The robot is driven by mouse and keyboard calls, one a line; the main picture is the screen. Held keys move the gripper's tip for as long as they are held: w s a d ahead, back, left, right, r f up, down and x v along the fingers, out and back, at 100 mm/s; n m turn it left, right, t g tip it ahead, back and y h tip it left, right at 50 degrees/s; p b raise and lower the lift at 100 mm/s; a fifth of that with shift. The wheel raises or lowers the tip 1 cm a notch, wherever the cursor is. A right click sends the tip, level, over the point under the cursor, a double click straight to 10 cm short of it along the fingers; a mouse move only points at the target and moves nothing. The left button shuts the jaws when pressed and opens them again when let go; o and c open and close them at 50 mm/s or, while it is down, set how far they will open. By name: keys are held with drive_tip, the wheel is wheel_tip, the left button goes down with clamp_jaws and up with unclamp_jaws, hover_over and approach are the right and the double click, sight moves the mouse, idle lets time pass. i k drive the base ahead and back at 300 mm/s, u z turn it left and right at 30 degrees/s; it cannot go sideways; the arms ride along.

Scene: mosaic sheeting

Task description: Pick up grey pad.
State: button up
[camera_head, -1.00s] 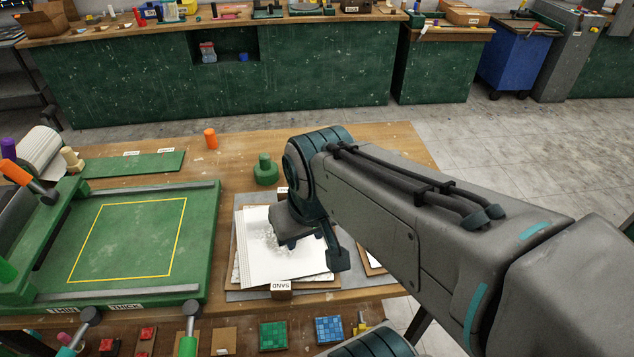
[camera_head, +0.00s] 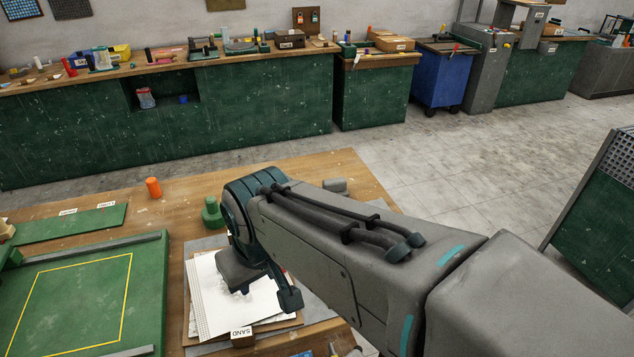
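A small grey block with rounded ends (camera_head: 334,185) lies on the wooden table just beyond my arm; it may be the grey pad. Its near side is partly hidden by my arm. My gripper (camera_head: 265,283) hangs over a stack of white sheets (camera_head: 215,310), left of and nearer than the grey block. It is seen from behind and above, and one dark finger shows on its right. The gap between its fingers is hidden, so I cannot tell if it is open. A flat grey mat (camera_head: 196,243) lies under the sheets.
A green press bed with a yellow outline (camera_head: 80,335) fills the near left. A green knobbed piece (camera_head: 212,212) and an orange cylinder (camera_head: 153,188) stand behind the stack. A "SAND" label (camera_head: 241,332) is at its front. The table (camera_head: 290,165) is clear toward its far edge.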

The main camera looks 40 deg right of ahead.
sight(338, 185)
drive_tip(key=k, duration=1.65)
drive_tip(key=z, duration=1.9)
drive_tip(key=i, duration=3.85)
drive_tip(key=u, duration=3.7)
